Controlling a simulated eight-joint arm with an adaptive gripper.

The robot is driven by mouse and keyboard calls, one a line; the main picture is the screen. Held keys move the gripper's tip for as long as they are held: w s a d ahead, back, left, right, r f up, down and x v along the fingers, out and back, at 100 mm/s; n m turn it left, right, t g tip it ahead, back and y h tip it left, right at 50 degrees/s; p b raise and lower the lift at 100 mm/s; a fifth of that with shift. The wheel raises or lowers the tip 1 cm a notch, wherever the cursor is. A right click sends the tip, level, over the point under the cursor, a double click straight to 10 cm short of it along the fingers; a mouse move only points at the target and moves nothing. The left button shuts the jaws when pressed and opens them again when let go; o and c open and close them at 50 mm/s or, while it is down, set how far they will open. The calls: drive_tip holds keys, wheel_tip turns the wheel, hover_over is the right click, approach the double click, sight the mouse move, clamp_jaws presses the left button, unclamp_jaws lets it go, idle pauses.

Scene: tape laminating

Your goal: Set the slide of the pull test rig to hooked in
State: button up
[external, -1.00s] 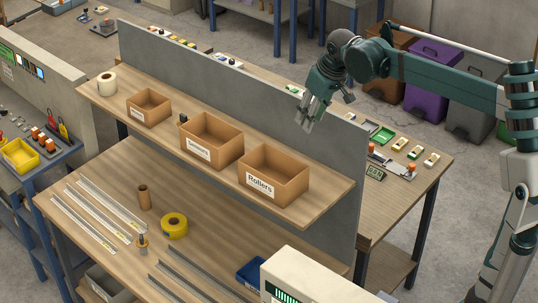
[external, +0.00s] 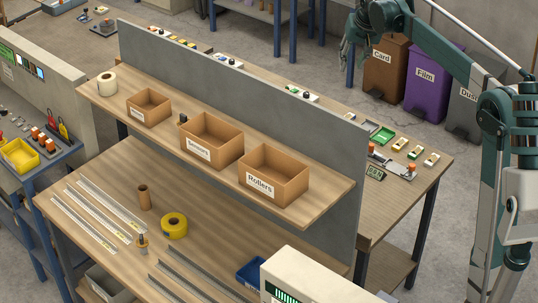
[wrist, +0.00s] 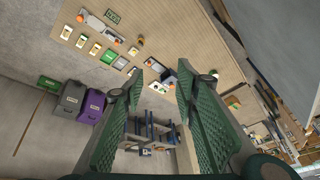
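What looks like the pull test rig, a grey plate with orange parts at its ends (external: 393,165), lies on the far bench behind the grey divider. It also shows at the top left of the wrist view (wrist: 97,23). A small dark display with green characters (external: 375,172) stands beside it. The slide's setting is too small to tell. My gripper (external: 351,47) is at the top of the external view, raised high and well away from the rig. In the wrist view my gripper (wrist: 160,76) has its two green ribbed fingers apart with nothing between them.
The tall grey divider (external: 250,90) separates the far bench from the shelf with cardboard boxes (external: 274,174). A green tray (external: 383,134) and small yellow-and-white pieces (external: 415,152) lie near the rig. Brown, purple (external: 434,78) and grey bins stand on the floor behind.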

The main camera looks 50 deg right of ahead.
drive_tip(key=w+d+f+g, duration=0.1)
drive_tip(key=w+d+f, duration=0.4)
drive_tip(key=d+f, duration=0.55)
drive_tip(key=m+g+y+b, duration=0.2)
drive_tip(key=g, duration=0.1)
hover_over(371, 144)
wheel_tip(371, 144, down, 37)
drive_tip(key=shift+s+f, duration=0.1)
drive_tip(key=shift+f, duration=0.25)
drive_tip(key=shift+s, duration=0.1)
drive_tip(key=shift+f, duration=0.15)
drive_tip(key=shift+f, duration=3.75)
drive_tip(key=shift+c, duration=0.6)
